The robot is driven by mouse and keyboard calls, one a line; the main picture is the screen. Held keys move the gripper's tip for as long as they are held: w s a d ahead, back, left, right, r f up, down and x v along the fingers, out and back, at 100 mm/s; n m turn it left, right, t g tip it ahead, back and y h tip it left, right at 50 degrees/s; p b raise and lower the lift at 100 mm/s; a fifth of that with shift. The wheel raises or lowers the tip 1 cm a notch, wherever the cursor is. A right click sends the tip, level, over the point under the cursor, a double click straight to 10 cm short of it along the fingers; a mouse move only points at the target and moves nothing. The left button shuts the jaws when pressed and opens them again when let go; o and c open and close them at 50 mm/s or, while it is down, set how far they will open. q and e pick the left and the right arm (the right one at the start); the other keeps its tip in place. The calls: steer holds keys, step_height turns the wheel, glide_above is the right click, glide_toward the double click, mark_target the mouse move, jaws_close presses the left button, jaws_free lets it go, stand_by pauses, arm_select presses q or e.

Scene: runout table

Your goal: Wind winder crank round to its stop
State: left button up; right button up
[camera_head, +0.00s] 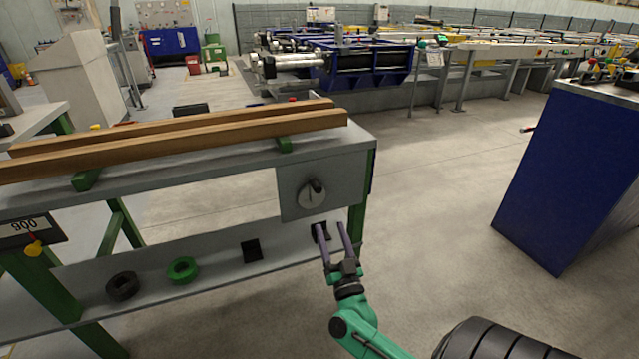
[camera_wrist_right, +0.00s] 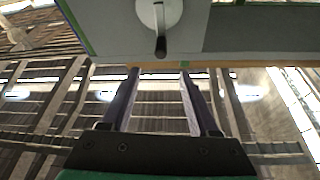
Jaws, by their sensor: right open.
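The winder crank (camera_head: 312,193) is a pale round disc with a dark handle, on the grey end panel of the runout table. In the right wrist view the crank's dark knob (camera_wrist_right: 161,46) hangs at the lower side of the disc, above and beyond my fingertips. My right gripper (camera_head: 334,228) is open and empty, below and slightly right of the crank in the head view, apart from it. Its two purple fingers also show in the right wrist view (camera_wrist_right: 158,75) with nothing between them. My left gripper is not in view.
Two long wooden beams (camera_head: 180,140) lie on the runout table. The lower shelf (camera_head: 215,262) holds a green ring (camera_head: 183,270), a black ring (camera_head: 122,286) and dark blocks. A blue cabinet (camera_head: 570,180) stands at the right.

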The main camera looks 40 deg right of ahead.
mark_target(317, 189)
steer(key=b+x, duration=0.1)
steer(key=x, duration=1.2)
steer(key=shift+w, duration=0.3)
steer(key=shift+w+d+r, duration=0.1)
steer(key=shift+w+r, duration=0.15)
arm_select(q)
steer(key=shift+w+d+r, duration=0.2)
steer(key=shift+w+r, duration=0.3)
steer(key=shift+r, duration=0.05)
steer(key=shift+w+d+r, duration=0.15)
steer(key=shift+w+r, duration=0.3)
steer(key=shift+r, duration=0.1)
arm_select(e)
steer(key=shift+c, duration=0.3)
jaws_close()
steer(key=shift+f, duration=0.1)
